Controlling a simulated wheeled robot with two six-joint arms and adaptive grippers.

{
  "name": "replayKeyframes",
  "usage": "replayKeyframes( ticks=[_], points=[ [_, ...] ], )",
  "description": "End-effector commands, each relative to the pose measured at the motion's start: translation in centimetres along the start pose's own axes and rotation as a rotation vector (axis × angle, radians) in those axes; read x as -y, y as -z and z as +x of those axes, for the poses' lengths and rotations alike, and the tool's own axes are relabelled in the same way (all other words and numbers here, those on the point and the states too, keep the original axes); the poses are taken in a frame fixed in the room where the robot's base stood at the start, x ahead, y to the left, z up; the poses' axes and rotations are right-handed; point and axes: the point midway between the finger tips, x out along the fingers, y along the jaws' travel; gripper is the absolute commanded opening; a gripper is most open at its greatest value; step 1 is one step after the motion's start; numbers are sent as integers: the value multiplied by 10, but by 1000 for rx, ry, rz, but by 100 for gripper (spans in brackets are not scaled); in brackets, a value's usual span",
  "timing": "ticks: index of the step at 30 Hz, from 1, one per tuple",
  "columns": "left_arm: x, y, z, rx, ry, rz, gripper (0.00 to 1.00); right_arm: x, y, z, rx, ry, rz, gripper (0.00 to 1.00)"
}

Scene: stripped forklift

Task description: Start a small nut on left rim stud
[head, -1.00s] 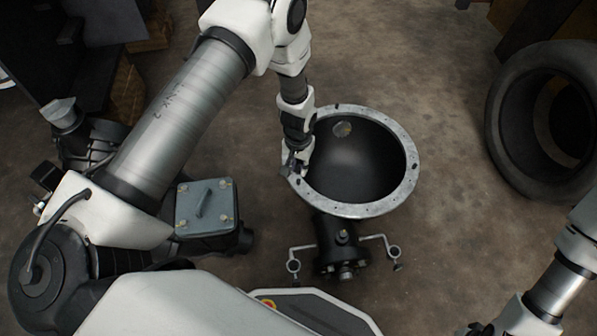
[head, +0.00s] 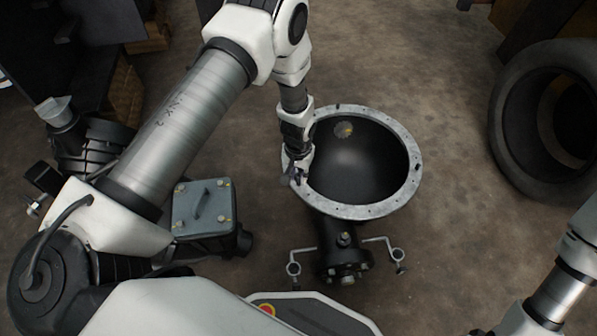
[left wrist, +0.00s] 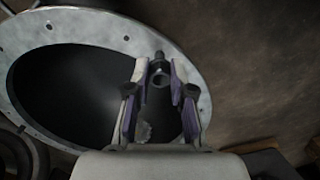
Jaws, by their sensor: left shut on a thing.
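The round housing has a grey metal rim (head: 407,148) with small holes around a dark bowl. The rim (left wrist: 85,22) also fills the upper left of the left wrist view. My left gripper (head: 294,178) is at the rim's left edge. In the left wrist view its purple-lined fingers (left wrist: 159,72) are shut on a small dark nut (left wrist: 158,79). A dark stud (left wrist: 159,56) shows just beyond the nut at the rim's edge. I cannot tell whether nut and stud touch. My right gripper (head: 488,330) is partly cut off at the bottom edge.
A grey lidded box (head: 203,208) stands left of the housing. A black flanged axle end (head: 343,258) with two side brackets lies in front of it. A large tyre (head: 510,125) is at the right. Bare floor lies between housing and tyre.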

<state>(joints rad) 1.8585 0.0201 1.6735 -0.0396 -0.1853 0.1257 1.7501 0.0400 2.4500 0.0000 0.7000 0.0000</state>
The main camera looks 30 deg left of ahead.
Motion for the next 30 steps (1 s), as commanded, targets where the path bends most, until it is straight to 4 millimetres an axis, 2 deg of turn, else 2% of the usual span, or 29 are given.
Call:
replayKeyframes(
  ticks=[11, 30],
  points=[
    [0, 0, 2, 0, 0, 0, 0, 0, 0, 1, 0, 0, 0, 40],
    [0, 0, 18, 0, 0, 0, 0, 0, 0, 10, 0, 0, 0, 40]
  ],
)
